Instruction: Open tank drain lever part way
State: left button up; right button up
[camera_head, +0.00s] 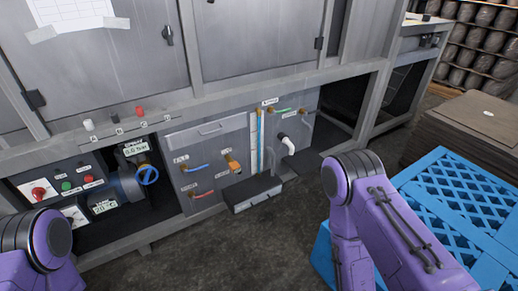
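The grey machine panel (212,148) carries several small valve levers. A blue lever (197,167) and a red lever (202,195) sit at its left, an orange handle (233,163) right of them. A green lever (281,110) and another red lever (303,111) sit higher at the right, above a white elbow pipe (287,145). The labels are too small to read, so I cannot tell which is the tank drain lever. Only purple links of my arms show at the lower left and lower right; neither gripper is in view.
A blue valve wheel (148,175) and gauges are at the left. A dark open box (253,194) juts out below the panel. A blue slatted pallet (455,200) and a stack of brown boards (470,125) stand at the right. The dark floor in front is clear.

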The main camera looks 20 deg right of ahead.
aim_at(193, 199)
jog(key=u, duration=0.2)
jog(key=i, duration=1.2)
jog(key=z, duration=0.2)
